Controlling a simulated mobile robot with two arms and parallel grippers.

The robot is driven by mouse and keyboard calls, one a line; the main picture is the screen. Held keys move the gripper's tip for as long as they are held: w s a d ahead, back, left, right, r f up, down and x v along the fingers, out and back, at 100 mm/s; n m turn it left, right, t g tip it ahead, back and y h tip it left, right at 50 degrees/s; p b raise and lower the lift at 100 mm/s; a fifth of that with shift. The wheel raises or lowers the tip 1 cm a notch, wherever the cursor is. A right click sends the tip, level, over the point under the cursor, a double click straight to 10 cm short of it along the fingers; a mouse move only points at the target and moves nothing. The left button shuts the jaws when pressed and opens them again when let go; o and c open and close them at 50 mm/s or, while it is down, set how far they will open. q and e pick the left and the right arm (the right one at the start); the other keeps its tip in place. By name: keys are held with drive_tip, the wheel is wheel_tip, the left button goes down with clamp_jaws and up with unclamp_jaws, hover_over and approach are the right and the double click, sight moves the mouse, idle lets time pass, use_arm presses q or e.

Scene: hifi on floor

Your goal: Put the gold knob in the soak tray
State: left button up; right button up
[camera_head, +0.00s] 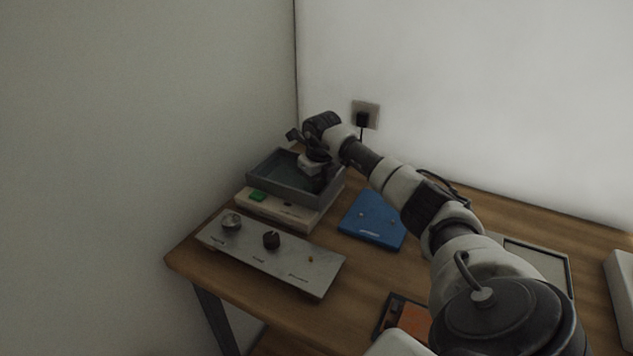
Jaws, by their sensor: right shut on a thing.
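The soak tray is a dark grey open tray (277,192) at the back left of the table, on top of a pale box. My right gripper (318,172) is over the right part of the tray, pointing down. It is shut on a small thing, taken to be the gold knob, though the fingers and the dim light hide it. A light grey faceplate (285,272) lies in front, with a silver knob (231,222), a black knob (271,240) and a small bare brass-coloured stub (310,259). My left gripper is not in view.
The pale box (290,212) under the tray has a green button. A blue mat (372,222) with small bits lies to its right. My right arm covers much of the table's right side. A wall socket with plug (364,116) is behind.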

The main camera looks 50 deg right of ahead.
sight(321, 187)
drive_tip(key=shift+f, duration=0.2)
drive_tip(key=shift+f, duration=0.1)
drive_tip(key=o, duration=0.6)
drive_tip(key=shift+r, duration=0.25)
drive_tip(key=r, duration=0.4)
drive_tip(key=s+r, duration=0.1)
drive_tip(key=r, duration=0.6)
drive_tip(key=shift+s+r, duration=0.2)
drive_tip(key=shift+r, duration=0.15)
